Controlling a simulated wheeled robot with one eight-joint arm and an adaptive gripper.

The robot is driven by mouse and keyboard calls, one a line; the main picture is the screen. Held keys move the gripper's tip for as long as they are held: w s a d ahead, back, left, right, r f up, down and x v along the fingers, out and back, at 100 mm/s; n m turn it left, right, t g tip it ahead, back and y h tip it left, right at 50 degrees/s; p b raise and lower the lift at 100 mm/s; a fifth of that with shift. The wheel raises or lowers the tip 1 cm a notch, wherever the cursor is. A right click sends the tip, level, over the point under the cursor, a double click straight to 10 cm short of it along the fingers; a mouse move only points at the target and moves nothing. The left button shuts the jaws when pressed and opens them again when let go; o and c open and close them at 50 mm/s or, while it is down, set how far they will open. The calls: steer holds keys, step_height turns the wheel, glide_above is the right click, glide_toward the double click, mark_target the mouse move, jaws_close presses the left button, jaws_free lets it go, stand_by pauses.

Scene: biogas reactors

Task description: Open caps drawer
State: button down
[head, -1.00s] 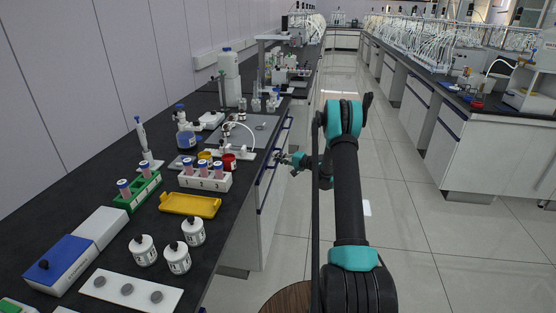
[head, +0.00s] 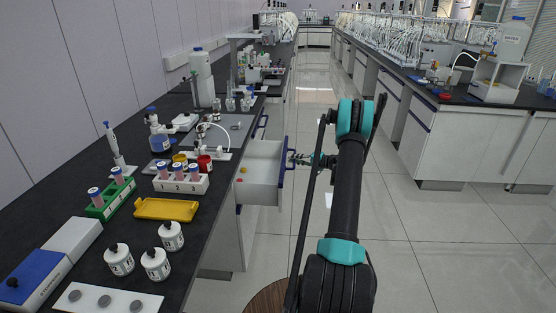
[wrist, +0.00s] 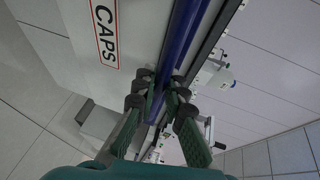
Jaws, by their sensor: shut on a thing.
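The caps drawer (head: 262,192) stands pulled out from the left bench in the head view, with small coloured pieces visible inside. In the wrist view its white front (wrist: 85,75) carries a red-framed label (wrist: 103,30) reading CAPS. Its blue bar handle (wrist: 181,40) runs along the front's edge. My gripper (head: 298,158) is at the handle in the head view. In the wrist view my gripper (wrist: 160,98) has its fingers closed around the blue handle. The exact finger contact is partly hidden by the fingers.
The black bench top (head: 203,235) holds a yellow tray (head: 166,209), a white tube rack (head: 181,184), a green rack (head: 110,198) and several white bottles. Another bench (head: 470,140) stands at the right. The aisle floor (head: 400,220) between them is clear.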

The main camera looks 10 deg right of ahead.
steer(key=s+d, duration=0.4)
steer(key=d, duration=0.9)
steer(key=shift+s, duration=0.15)
steer(key=c, duration=1.6)
jaws_free()
steer(key=v, duration=1.2)
